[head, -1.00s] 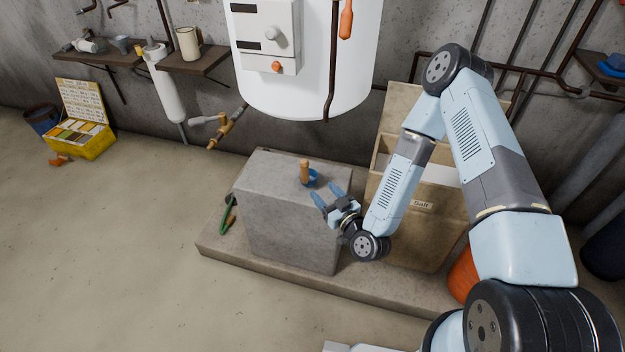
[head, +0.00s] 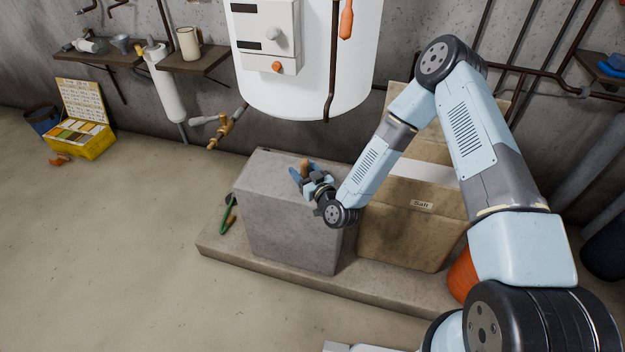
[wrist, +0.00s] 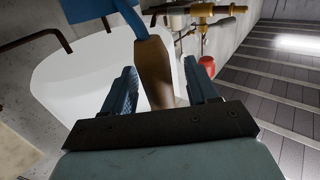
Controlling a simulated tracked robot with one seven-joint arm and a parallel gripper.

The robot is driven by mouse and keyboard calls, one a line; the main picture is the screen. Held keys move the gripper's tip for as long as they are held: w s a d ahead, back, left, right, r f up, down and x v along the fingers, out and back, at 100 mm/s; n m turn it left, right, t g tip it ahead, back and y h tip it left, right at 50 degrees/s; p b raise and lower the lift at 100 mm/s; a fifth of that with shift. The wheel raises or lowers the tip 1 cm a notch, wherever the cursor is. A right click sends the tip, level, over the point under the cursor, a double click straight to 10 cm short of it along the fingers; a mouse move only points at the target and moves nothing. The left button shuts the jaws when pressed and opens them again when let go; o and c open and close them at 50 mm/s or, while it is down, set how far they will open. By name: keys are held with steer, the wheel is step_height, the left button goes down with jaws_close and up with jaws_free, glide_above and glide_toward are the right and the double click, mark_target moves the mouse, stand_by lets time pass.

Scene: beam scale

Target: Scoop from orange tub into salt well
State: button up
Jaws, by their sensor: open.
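The scoop has a wooden handle (head: 304,166) and stands on the grey block; my gripper hides most of its blue part in the head view. In the wrist view the brown handle (wrist: 154,72) lies between my two fingers, with the blue part (wrist: 98,12) beyond it at the top. My gripper (head: 302,175) is open around the handle. The fingers also show on either side of it in the wrist view (wrist: 162,90). The salt well (head: 410,225), a tan bin labelled Salt, stands right of the block. The orange tub (head: 461,276) is partly hidden behind my arm.
The grey block (head: 285,225) and the bin stand on a low concrete plinth (head: 225,250). A white tank (head: 305,80) hangs behind, with a dark pipe in front. A green-handled tool (head: 228,215) leans left of the block.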

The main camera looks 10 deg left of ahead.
steer(key=shift+w+a, duration=0.5)
steer(key=shift+w, duration=0.05)
jaws_close()
